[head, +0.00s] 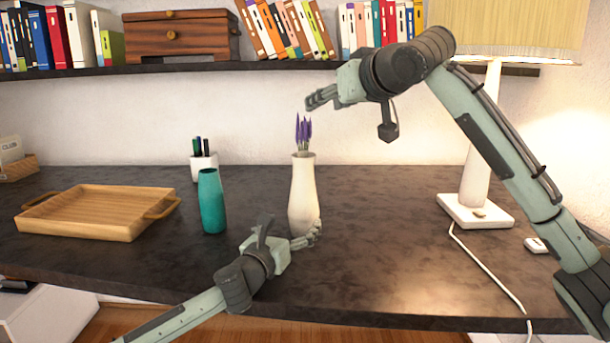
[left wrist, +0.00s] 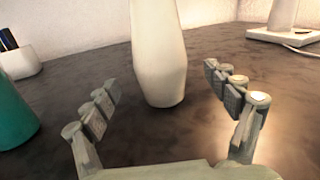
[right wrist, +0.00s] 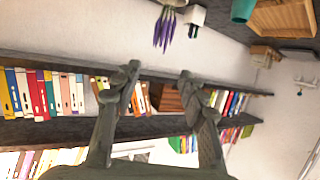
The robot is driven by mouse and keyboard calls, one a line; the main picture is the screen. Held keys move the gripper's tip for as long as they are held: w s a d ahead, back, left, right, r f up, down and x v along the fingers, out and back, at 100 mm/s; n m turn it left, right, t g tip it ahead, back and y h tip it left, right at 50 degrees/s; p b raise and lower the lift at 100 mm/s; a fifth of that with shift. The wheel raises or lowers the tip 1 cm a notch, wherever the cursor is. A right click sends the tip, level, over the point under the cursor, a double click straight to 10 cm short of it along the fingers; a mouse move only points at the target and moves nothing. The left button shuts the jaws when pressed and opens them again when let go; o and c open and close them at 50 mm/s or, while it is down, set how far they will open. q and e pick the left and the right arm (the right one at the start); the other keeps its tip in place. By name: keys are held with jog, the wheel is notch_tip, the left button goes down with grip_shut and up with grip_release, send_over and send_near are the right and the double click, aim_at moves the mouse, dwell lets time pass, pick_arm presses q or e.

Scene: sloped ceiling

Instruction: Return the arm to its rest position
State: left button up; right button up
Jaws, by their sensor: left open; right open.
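My right gripper (head: 318,98) is open and empty, raised above and to the right of the purple flowers (head: 303,132). Its open fingers also show in the right wrist view (right wrist: 158,85), with nothing between them. The flowers stand upright in a white vase (head: 303,195) on the dark table. My left gripper (head: 312,236) is open, low at the front of the vase. In the left wrist view its fingers (left wrist: 165,105) are spread, and the vase (left wrist: 160,60) stands beyond and between them.
A teal vase (head: 212,202) stands left of the white vase, with a pen cup (head: 204,168) behind it. A wooden tray (head: 95,229) lies at the left. A lamp (head: 478,209) stands at the right. A bookshelf (head: 190,67) runs above the table, near my right gripper.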

pick_arm(q)
jog(key=x, duration=0.5)
jog(key=shift+w+d+r, duration=0.1)
jog(key=shift+w+d, duration=0.05)
jog(key=shift+w, duration=0.1)
jog(key=shift+s, duration=0.15)
pick_arm(e)
jog(key=x, duration=0.6)
jog(key=shift+w+a+f, duration=0.1)
jog(key=shift+w+a, duration=0.05)
jog(key=shift+w, duration=0.05)
jog(key=shift+s, duration=0.1)
pick_arm(q)
jog(key=shift+s, duration=0.15)
jog(key=v, duration=1.2)
jog(key=x, duration=1.2)
jog(key=shift+w, duration=0.35)
pick_arm(e)
send_near(302, 115)
pick_arm(q)
jog(key=shift+s, duration=0.2)
pick_arm(e)
jog(key=x, duration=1)
notch_tip(302, 115, up, 10)
jog(key=shift+f, duration=0.2)
